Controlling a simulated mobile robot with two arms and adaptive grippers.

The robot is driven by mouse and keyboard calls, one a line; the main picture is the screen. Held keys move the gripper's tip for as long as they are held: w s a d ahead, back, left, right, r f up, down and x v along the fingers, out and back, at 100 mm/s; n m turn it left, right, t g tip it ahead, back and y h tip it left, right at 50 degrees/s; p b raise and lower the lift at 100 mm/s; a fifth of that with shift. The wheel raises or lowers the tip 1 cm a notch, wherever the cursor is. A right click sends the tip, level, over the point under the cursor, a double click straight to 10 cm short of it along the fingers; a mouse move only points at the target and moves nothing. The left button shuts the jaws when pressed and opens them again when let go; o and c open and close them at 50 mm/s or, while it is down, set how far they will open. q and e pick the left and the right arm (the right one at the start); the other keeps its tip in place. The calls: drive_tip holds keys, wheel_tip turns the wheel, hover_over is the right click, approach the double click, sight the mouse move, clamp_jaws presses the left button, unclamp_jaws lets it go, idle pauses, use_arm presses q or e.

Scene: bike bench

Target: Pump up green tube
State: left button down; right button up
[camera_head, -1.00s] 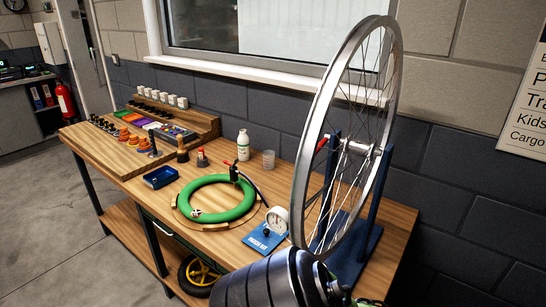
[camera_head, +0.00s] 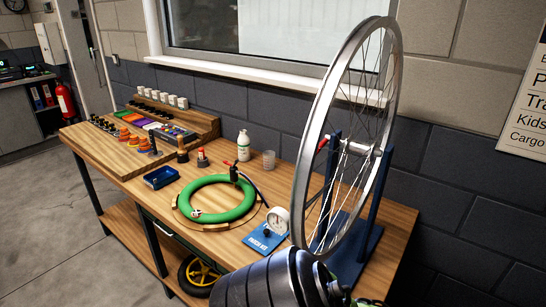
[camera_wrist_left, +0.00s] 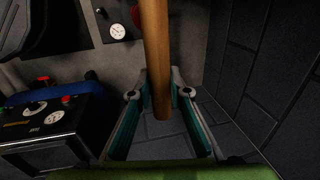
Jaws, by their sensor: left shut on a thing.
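The green tube (camera_head: 216,215) lies as a ring on the wooden bench in the head view. A black pump head with a red lever (camera_head: 234,172) stands at its far right side, with a dark hose leading right. A round white gauge (camera_head: 277,219) stands right of the tube. In the left wrist view, my left gripper (camera_wrist_left: 162,108) is shut on a wooden rod-shaped handle (camera_wrist_left: 156,60), which passes between its teal-lined fingers. My right gripper is not in view.
A wheel (camera_head: 312,155) in a blue stand (camera_head: 350,260) rises at the bench's right. A blue tray (camera_head: 161,177), a white bottle (camera_head: 243,145) and a clear cup (camera_head: 269,160) stand around the tube.

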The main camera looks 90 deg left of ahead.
use_arm(q)
drive_tip(key=c, duration=1.8)
unclamp_jaws()
drive_tip(key=shift+d+r, duration=0.1)
drive_tip(key=shift+d, duration=0.15)
drive_tip(key=shift+a, duration=0.1)
drive_tip(key=r, duration=0.4)
drive_tip(key=s+d+r, duration=0.1)
drive_tip(key=r, duration=0.7)
drive_tip(key=shift+s+d, duration=0.35)
drive_tip(key=shift+d, duration=0.05)
